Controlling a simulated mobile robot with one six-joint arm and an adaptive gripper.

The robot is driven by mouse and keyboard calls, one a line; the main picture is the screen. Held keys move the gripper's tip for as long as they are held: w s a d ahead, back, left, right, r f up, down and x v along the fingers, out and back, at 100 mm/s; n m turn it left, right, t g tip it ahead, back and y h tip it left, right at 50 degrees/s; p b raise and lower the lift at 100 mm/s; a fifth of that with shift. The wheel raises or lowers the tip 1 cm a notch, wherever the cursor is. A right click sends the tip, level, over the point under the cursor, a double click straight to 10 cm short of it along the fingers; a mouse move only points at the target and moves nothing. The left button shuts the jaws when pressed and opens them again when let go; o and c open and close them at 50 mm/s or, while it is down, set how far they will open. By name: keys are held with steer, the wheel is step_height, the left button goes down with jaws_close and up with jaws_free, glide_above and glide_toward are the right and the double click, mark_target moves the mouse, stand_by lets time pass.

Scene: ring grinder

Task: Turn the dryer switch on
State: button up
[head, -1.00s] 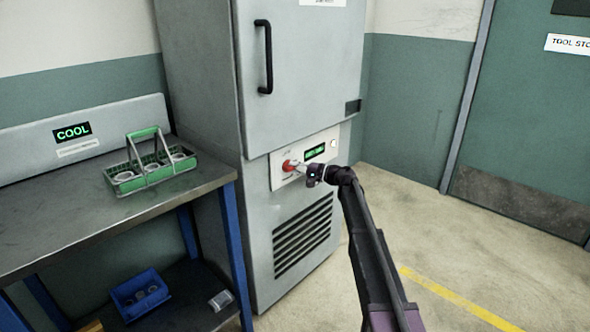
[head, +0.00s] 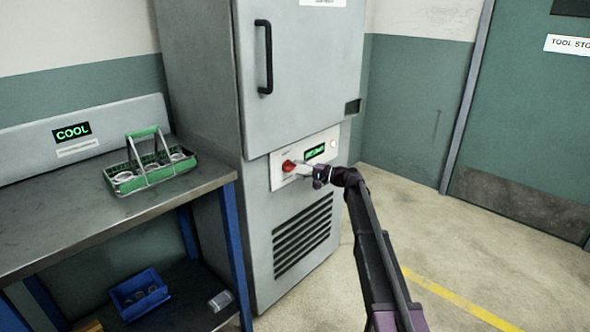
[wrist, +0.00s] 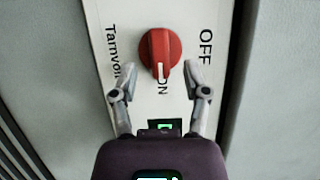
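The dryer (head: 296,85) is a tall grey cabinet with a white control panel (head: 278,181) below its door. Its switch is a round red knob (head: 288,166), seen closer in the wrist view (wrist: 156,48). The knob's white pointer mark faces the "ON" lettering; "OFF" is printed to the right in the wrist view. My gripper (wrist: 160,67) is open, with its fingers spread on both sides of the knob's lower edge and nothing between them gripped. In the head view my gripper (head: 303,171) is just right of the knob, in front of the panel.
A lit green display (head: 315,152) is on the panel; its text is too small to read. A metal bench (head: 75,226) with a green wire basket (head: 150,166) of rings stands left. A blue bin (head: 140,293) is on its lower shelf. The floor to the right is clear.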

steer(key=v, duration=0.9)
steer(key=shift+d, duration=0.2)
steer(key=shift+s, duration=0.15)
steer(key=s+d+f+n+g+h, duration=0.15)
steer(key=s+f+h, duration=0.25)
steer(key=s+f, duration=0.45)
steer(key=s+d+f+n+g+h, duration=0.15)
steer(key=s+f+h, duration=0.3)
steer(key=s, duration=0.75)
steer(key=s+d+f+g+h, duration=0.1)
steer(key=s+d+f+h, duration=0.25)
steer(key=s+d, duration=0.4)
steer(key=s+d+f+g+h, duration=0.15)
steer(key=s+d+h, duration=0.35)
steer(key=s, duration=0.6)
step_height(320, 180, up, 31)
steer(key=p, duration=3.2)
steer(key=shift+r+t, duration=0.25)
steer(key=shift+t, duration=0.2)
